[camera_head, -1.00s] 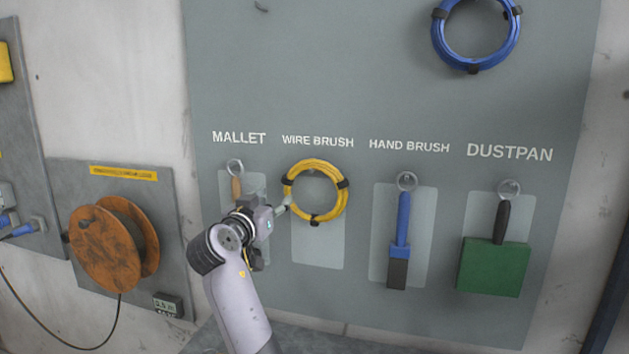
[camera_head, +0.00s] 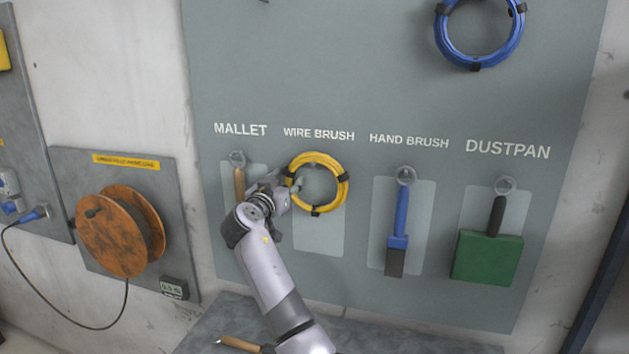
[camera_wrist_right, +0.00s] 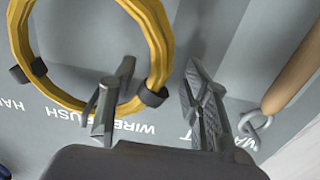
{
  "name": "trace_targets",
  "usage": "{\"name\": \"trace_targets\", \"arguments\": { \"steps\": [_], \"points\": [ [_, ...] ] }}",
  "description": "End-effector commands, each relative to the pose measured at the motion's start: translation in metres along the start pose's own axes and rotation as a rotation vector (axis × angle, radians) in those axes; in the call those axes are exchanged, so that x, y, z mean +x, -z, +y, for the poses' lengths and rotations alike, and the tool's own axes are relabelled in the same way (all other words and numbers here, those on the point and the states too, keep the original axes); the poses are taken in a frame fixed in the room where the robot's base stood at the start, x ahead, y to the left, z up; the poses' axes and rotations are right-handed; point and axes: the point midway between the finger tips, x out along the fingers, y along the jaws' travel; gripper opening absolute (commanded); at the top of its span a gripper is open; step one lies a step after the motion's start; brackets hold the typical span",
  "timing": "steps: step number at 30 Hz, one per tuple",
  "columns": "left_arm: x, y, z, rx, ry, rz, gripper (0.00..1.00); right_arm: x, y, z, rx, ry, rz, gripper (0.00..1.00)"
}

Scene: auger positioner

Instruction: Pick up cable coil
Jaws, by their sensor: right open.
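A yellow cable coil (camera_head: 345,186) with black bands hangs on the grey panel below the WIRE BRUSH label. My right gripper (camera_head: 297,184) is at the coil's left side. In the right wrist view the gripper (camera_wrist_right: 158,76) is open, and the coil's strand (camera_wrist_right: 160,45) with a black band runs between its two fingers in the picture. I cannot tell whether the fingers touch it. A blue cable coil (camera_head: 441,36) hangs higher at the right. My left gripper is not in view.
The wooden-handled mallet (camera_head: 239,184) hangs close to my right gripper. A hand brush (camera_head: 402,222) and green dustpan (camera_head: 487,257) hang to the right. An orange reel (camera_head: 112,235) is at the left. A wooden-handled tool (camera_head: 238,344) lies on the ledge below.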

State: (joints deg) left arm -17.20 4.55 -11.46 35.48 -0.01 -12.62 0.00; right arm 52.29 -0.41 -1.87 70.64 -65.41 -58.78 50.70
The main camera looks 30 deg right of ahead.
Motion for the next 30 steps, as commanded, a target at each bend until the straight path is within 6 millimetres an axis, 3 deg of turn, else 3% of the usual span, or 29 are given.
{"name": "trace_targets", "arguments": {
  "steps": [21, 30],
  "points": [
    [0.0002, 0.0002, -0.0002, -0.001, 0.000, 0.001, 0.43, -0.0007, -0.0005, -0.0003, 0.000, 0.000, -0.001, 0.00],
    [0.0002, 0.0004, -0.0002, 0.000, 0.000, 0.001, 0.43, -0.0007, -0.0009, -0.0003, 0.000, 0.000, -0.002, 0.00]
  ]
}}
